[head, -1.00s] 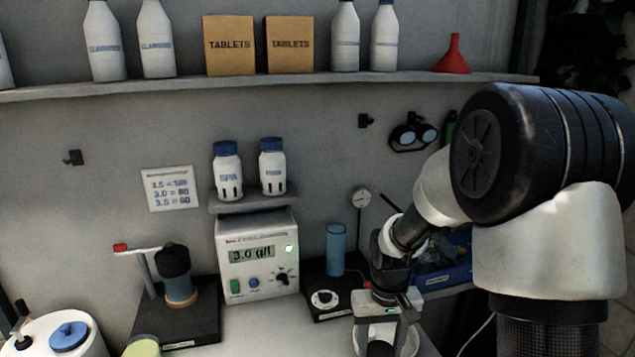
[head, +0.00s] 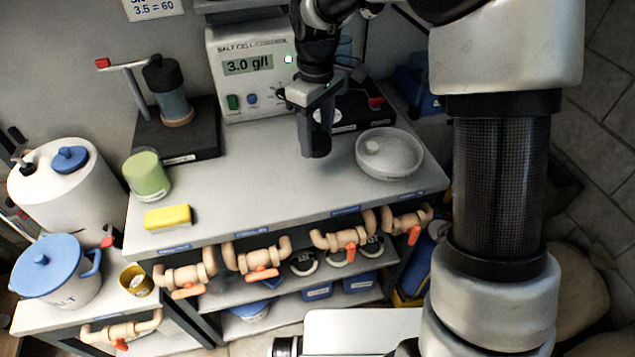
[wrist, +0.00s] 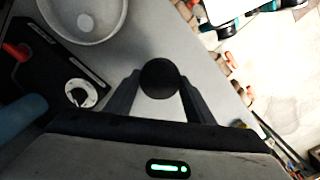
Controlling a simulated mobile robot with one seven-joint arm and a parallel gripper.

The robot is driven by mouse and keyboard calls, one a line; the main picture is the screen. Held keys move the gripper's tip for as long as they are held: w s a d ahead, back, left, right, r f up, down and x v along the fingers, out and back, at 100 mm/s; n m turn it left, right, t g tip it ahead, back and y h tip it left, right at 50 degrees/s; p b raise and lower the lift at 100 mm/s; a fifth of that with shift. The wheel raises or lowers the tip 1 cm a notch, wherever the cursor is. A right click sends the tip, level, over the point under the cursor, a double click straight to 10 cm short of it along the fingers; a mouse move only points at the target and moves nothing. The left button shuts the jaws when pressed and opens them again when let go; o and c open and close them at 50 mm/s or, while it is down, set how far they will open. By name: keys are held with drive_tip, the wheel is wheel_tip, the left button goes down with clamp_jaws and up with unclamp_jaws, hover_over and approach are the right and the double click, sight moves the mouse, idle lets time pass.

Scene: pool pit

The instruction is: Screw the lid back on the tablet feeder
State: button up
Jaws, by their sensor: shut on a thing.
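My gripper (head: 315,142) is over the middle of the bench, left of the dish, with its fingers pointing down. In the wrist view its fingers (wrist: 158,90) are shut on a dark round thing (wrist: 159,78); I cannot tell if this is the lid. How far it is above the bench is unclear. No vessel is clearly marked as the tablet feeder. A blue-grey cylinder with a black top (head: 165,85) stands on a black base at the back left. A pale green tub (head: 147,177) stands at the front left.
A round translucent dish (head: 408,160) with a small pale piece in it is right of my gripper. The salt cell control box (head: 248,85) stands behind. A yellow sponge (head: 167,217) lies near the front edge. Orange-handled valves (head: 262,272) line the front below.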

sight(317, 178)
wheel_tip(317, 178, down, 10)
drive_tip(key=shift+r+b, duration=0.2)
drive_tip(key=shift+b, duration=0.15)
idle(0.4)
drive_tip(key=shift+f, duration=0.25)
drive_tip(key=o, duration=1)
wheel_tip(317, 178, up, 18)
drive_tip(key=shift+s+d+f+p, duration=0.15)
drive_tip(key=shift+p, duration=0.65)
